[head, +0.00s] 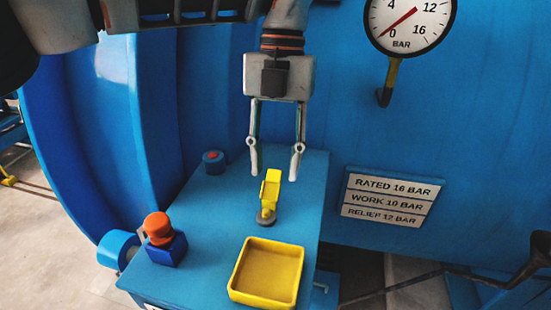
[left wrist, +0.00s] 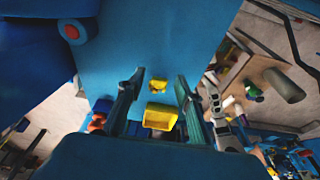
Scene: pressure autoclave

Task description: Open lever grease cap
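A yellow upright lever piece (head: 270,190) stands on a small round grey base (head: 266,216) on the blue stand's top (head: 215,215). It also shows in the left wrist view (left wrist: 157,86), between the fingers. I cannot tell for sure which part is the grease cap. My left gripper (head: 273,174) is open and empty, pointing down, with its fingertips near the lever's upper end. In the left wrist view its two fingers (left wrist: 160,80) are spread wide apart. Whether a fingertip touches the lever cannot be told.
An empty yellow tray (head: 238,291) lies at the stand's front. An orange knob (head: 158,228) on a dark blue block (head: 168,250) is at left. A small round blue part with a red centre (head: 213,161) is behind. A gauge (head: 411,20) and rating plate (head: 388,200) are on the blue vessel.

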